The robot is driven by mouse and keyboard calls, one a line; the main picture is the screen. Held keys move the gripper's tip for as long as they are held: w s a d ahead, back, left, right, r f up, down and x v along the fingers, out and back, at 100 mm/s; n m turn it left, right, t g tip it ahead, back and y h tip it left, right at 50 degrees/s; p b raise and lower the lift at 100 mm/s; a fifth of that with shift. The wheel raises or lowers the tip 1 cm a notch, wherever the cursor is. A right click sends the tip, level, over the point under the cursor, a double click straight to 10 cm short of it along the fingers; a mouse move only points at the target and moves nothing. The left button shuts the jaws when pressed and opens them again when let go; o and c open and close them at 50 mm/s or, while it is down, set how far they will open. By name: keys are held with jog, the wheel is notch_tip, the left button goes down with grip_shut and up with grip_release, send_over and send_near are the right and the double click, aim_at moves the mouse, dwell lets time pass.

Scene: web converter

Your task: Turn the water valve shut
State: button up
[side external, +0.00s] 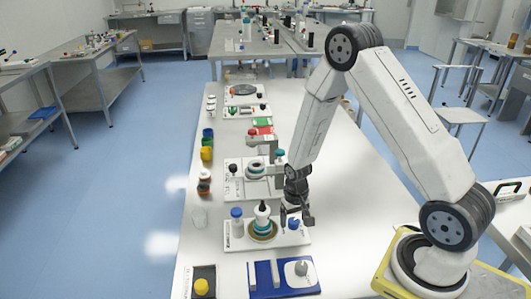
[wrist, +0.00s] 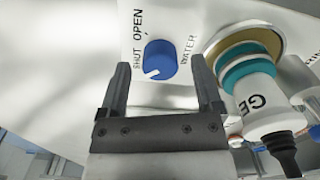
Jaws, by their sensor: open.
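The water valve is a blue round knob (wrist: 160,60) on a white panel (wrist: 110,12), beside the words OPEN, SHUT and WATER. A white mark on the knob points toward the lower left in the wrist view. In the side external view the knob (side external: 293,223) is at the right part of the panel (side external: 236,243). My gripper (wrist: 161,66) is open and empty, pointing at the panel. The knob appears between its two fingertips, with a gap on each side. In the side external view my gripper (side external: 296,217) is right at the knob; I cannot tell whether they touch.
A white bottle with a teal ring and black tip (wrist: 250,85) stands close to the right finger on a gold ring. A blue-capped vial (side external: 237,222) stands on the panel's left. A blue tray (side external: 262,280) lies in front. Other stations line the bench behind.

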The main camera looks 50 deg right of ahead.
aim_at(294, 221)
jog(key=shift+r, duration=3.4)
jog(key=shift+r, duration=0.1)
jog(key=s+a+r+n+t, duration=0.2)
jog(key=s+a+r+n, duration=0.3)
jog(key=a+r, duration=0.4)
jog(key=shift+s+a+r+n+t, duration=0.15)
jog(key=shift+s+r+n+t, duration=0.2)
jog(key=shift+s+r, duration=0.45)
